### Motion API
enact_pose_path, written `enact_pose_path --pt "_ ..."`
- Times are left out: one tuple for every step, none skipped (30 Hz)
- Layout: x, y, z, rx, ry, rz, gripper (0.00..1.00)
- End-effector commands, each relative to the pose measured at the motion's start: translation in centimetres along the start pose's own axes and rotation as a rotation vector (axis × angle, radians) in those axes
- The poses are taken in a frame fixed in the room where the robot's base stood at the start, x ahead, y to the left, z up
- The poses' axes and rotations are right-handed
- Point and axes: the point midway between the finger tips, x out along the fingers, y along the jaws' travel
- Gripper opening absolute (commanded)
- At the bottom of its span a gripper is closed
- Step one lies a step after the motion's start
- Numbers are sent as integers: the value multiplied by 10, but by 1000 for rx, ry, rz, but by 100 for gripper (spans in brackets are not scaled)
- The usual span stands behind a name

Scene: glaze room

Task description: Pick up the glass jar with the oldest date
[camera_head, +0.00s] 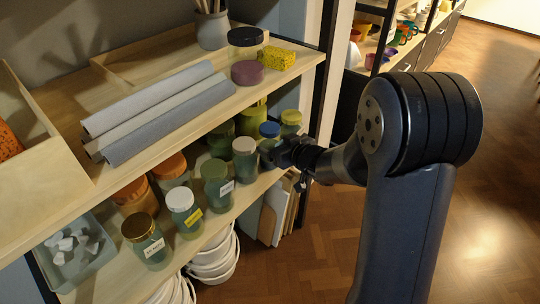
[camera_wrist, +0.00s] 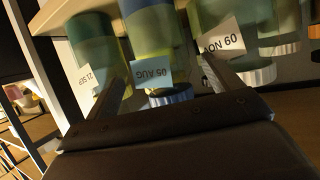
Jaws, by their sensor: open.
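Glass jars with dated labels line the lower shelf. My gripper (camera_head: 281,156) is open in front of the blue-lidded jar (camera_head: 269,130). In the wrist view, upside down, this jar (camera_wrist: 148,30) lies between the fingers of my gripper (camera_wrist: 170,88), label seeming to read 05 AUG; I cannot tell whether they touch it. To its right there is a white-lidded jar (camera_wrist: 257,74) near a label reading 09 NOV; to its left is a green jar (camera_wrist: 92,40) labelled 21 SEP. Nearer front jars have brown (camera_head: 139,226), white (camera_head: 181,199) and green (camera_head: 215,170) lids; their labels are too small to read.
More jars with orange lids (camera_head: 170,166) stand behind the front row. The upper shelf (camera_head: 185,130) holds grey rolls (camera_head: 150,110) and a yellow sponge (camera_head: 278,58), close above the jars. A grey tray (camera_head: 75,250) is at lower left. White bowls (camera_head: 213,262) sit below.

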Motion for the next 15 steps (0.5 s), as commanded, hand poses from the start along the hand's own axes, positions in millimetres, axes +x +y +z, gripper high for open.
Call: enact_pose_path --pt "9 -2 1 -2 1 -3 86" --pt "14 -3 0 -1 2 -3 86" --pt "20 -3 -1 -2 1 -3 86" --pt "25 -3 -2 -2 0 -3 86" --pt "29 -4 -2 -1 0 -3 86" --pt "34 -3 -3 -1 0 -3 86" --pt "37 -3 -3 0 -1 -3 86" --pt "40 -3 -3 0 -1 -2 86" --pt "42 -3 -3 0 -1 -2 86" --pt "43 -3 -4 0 -1 -1 86" --pt "44 -3 -4 0 -1 -1 86" --pt "44 -3 -4 0 -1 -1 86" --pt "44 -3 -4 0 -1 -1 86" --pt "44 -3 -5 0 -1 -1 86" --pt "44 -3 -5 0 -1 -1 86"
